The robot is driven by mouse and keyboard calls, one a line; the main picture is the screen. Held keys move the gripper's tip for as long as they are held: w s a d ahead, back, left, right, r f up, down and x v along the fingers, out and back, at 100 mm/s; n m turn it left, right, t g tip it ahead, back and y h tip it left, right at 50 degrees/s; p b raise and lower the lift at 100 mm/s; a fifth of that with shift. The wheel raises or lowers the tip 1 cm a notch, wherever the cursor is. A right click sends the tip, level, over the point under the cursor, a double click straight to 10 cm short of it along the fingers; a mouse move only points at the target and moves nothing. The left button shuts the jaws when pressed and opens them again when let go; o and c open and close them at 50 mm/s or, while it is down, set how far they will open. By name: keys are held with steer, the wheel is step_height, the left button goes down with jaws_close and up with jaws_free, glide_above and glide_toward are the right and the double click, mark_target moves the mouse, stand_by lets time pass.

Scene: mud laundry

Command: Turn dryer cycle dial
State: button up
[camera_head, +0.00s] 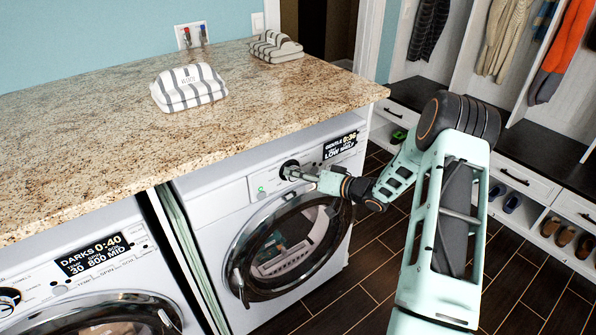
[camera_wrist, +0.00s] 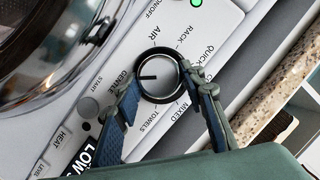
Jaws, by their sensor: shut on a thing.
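The dryer (camera_head: 240,215) is the right-hand white machine under the counter, with a round glass door and a display reading GENTLE 0:36. Its cycle dial (camera_head: 288,170) is a round knob with a black ring on the front panel. In the wrist view the dial (camera_wrist: 160,76) has a silver face and its pointer line aims toward GENTLE. My gripper (camera_head: 296,174) reaches the dial from the right. In the wrist view my gripper (camera_wrist: 160,80) has one finger on each side of the dial, shut on it. The fingertips hide parts of the dial's rim.
A granite counter (camera_head: 110,120) overhangs the panel close above the dial. Folded striped towels (camera_head: 188,87) lie on it. A second machine's display (camera_head: 90,255) shows at lower left. A shoe bench (camera_head: 530,185) stands at right, with open floor (camera_head: 395,260) between.

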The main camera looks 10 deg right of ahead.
stand_by(0.4)
steer(key=o, duration=1.2)
steer(key=shift+c, duration=0.2)
steer(key=v, duration=1.2)
steer(key=shift+w+d+f, duration=0.1)
steer(key=shift+w, duration=0.05)
